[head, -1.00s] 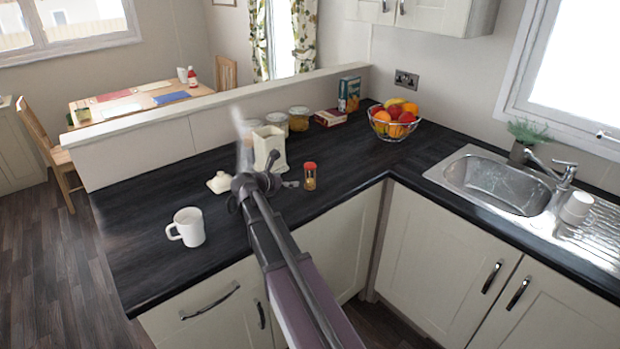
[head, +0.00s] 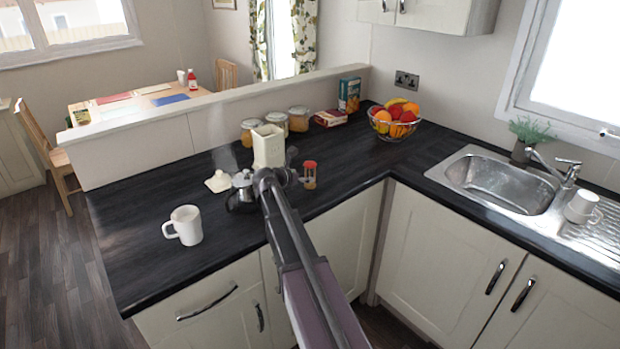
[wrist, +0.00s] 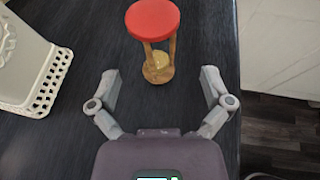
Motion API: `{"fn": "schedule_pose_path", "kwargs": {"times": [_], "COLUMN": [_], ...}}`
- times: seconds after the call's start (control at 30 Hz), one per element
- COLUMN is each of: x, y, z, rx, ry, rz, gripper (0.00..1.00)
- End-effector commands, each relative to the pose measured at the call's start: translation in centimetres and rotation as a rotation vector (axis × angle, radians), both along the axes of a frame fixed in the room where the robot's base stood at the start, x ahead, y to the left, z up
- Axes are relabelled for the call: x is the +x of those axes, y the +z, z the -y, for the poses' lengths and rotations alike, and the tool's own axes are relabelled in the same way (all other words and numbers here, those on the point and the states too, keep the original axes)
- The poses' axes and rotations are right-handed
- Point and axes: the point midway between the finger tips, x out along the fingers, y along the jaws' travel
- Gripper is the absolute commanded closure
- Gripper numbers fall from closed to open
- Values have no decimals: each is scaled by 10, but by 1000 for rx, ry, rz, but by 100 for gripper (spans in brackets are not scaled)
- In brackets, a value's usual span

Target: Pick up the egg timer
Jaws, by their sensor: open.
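The egg timer is a small hourglass with a red top, wooden posts and pale sand. It stands upright on the dark worktop in the head view (head: 310,174), partly hidden by my gripper (head: 292,178). In the wrist view the egg timer (wrist: 155,28) is centred just ahead of my gripper (wrist: 159,74). The two fingers are spread wide, one towards each side of its base, and they hold nothing. I cannot tell from the pictures whether a finger touches it.
A cream canister (head: 268,146) stands close to the left of the timer, its pierced base showing in the wrist view (wrist: 35,85). A steaming metal pot (head: 241,196), a lid (head: 218,182) and a white mug (head: 184,225) are further left. The worktop's front edge is close on the right.

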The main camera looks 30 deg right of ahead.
Motion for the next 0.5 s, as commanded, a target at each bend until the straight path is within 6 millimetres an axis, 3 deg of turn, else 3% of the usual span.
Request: {"fn": "schedule_pose_path", "kwargs": {"times": [0.33,0.5], "x": [1,8], "y": [-1,-5], "z": [2,14], "rx": [0,0], "ry": [-1,-2], "rz": [0,0], "gripper": [1,1]}}
